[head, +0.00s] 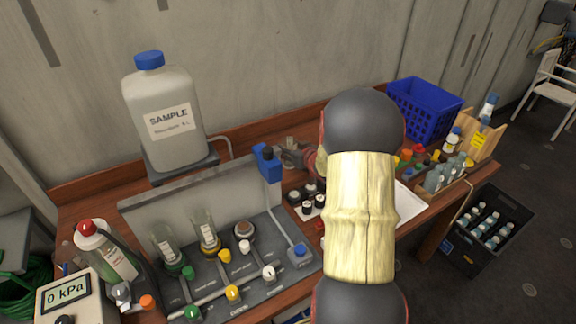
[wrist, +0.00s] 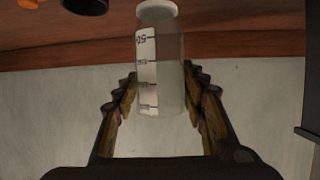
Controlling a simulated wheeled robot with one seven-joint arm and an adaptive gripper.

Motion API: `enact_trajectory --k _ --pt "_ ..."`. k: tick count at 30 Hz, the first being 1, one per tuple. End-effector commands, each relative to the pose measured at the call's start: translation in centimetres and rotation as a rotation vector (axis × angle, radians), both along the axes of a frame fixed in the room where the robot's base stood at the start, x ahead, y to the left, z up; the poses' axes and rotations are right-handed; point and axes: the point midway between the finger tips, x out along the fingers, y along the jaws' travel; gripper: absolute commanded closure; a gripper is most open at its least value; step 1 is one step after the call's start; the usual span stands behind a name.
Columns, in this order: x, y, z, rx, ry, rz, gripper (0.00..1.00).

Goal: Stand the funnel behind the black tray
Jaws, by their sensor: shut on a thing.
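My gripper (wrist: 160,78) is shut on the funnel (wrist: 160,60), a clear, cylindrical vessel with a printed scale and a pale round end. In the head view my gripper (head: 296,157) is at the back of the bench, right of the blue-headed post, partly hidden by my arm. The funnel there shows only as a small clear shape (head: 290,143). Two similar clear funnels stand on the grey manifold, at its left (head: 166,246) and middle (head: 207,232) stations. The right station (head: 243,232) has no funnel.
A white sample canister (head: 165,112) stands at the back left. The blue-headed post (head: 267,165) rises close left of my gripper. A blue basket (head: 424,108) and a bottle rack (head: 446,182) are at the right.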

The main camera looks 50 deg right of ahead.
Motion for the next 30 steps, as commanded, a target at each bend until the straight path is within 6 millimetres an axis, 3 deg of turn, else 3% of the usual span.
enact_trajectory --k 14,26,27,30 --pt "0.0 0.0 -6.1 0.000 0.000 0.001 0.83" --pt "0.0 0.0 -6.5 0.000 -0.001 0.000 0.83" --pt "0.0 0.0 -6.4 0.000 -0.001 0.000 0.56" --pt "0.0 0.0 -6.4 0.000 -0.001 0.000 0.51"
